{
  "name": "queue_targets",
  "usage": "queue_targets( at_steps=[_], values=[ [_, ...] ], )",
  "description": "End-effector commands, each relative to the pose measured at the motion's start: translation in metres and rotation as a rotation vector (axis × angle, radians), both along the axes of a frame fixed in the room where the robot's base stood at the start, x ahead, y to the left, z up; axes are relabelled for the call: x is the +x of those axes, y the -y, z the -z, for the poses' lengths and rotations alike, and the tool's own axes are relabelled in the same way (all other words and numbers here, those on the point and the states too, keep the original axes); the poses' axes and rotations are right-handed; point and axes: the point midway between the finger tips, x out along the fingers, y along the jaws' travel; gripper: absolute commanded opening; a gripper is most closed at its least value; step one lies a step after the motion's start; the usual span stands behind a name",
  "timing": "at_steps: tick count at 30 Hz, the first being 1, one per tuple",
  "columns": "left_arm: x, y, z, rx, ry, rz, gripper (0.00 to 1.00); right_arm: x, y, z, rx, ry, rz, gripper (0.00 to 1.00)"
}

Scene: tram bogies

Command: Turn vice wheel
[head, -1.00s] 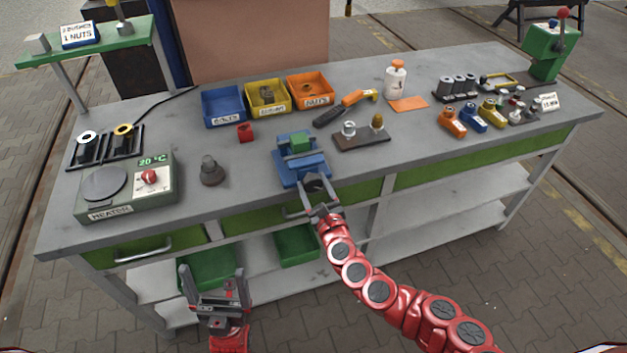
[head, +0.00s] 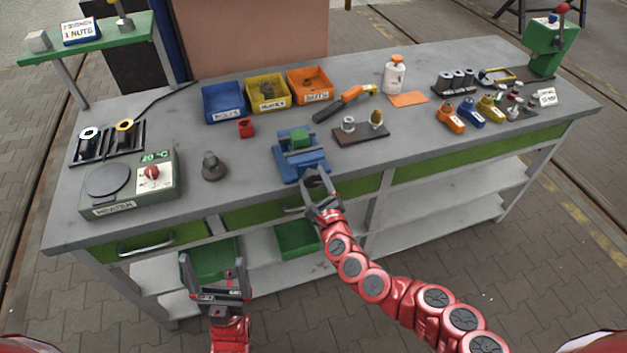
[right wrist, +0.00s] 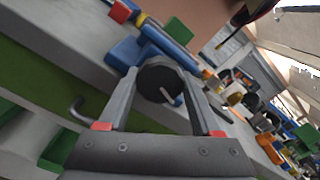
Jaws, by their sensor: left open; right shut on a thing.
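The blue vice (head: 300,157) stands at the front edge of the bench, with a green block (head: 300,139) at its jaws. Its dark round wheel (right wrist: 158,80) faces the front and carries a small pale handle. My right gripper (head: 314,180) is shut on the wheel, with one finger on each side of it. In the right wrist view the fingers (right wrist: 160,94) lie left and right of the wheel. In the head view the gripper largely hides the wheel. My left gripper (head: 212,261) is open and empty, in front of the bench and below its top.
A heater (head: 130,184) and a dark stepped part (head: 212,166) stand left of the vice. A small red block (head: 246,128) and blue, yellow and orange bins lie behind. A brown board (head: 360,134) with two parts sits to the right. Bare bench top lies around the vice.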

Motion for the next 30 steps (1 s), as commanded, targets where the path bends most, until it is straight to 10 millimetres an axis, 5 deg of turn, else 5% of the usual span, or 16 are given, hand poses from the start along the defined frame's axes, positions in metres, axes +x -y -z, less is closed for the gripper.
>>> queue_targets(
  at_steps=[3, 4, 9, 22, 30],
  values=[
    [0.000, 0.000, 0.000, 0.000, 0.000, 0.000, 0.96, 0.000, 0.000, -0.001, 0.000, 0.001, -0.001, 0.10],
    [0.000, 0.000, 0.000, 0.000, 0.000, 0.000, 0.96, 0.000, 0.000, -0.001, 0.000, 0.001, -0.001, 0.69],
    [0.000, 0.000, 0.000, 0.000, 0.000, 0.000, 0.96, 0.000, 0.000, 0.000, 0.001, 0.000, -0.001, 0.96],
    [0.000, 0.000, -0.003, 0.000, 0.000, 0.000, 0.96, -0.008, 0.004, -0.001, -0.001, 0.001, 0.001, 0.96],
    [0.000, 0.000, -0.009, 0.000, 0.000, 0.000, 0.96, -0.053, 0.019, 0.000, 0.001, -0.004, 0.001, 0.96]
  ],
)
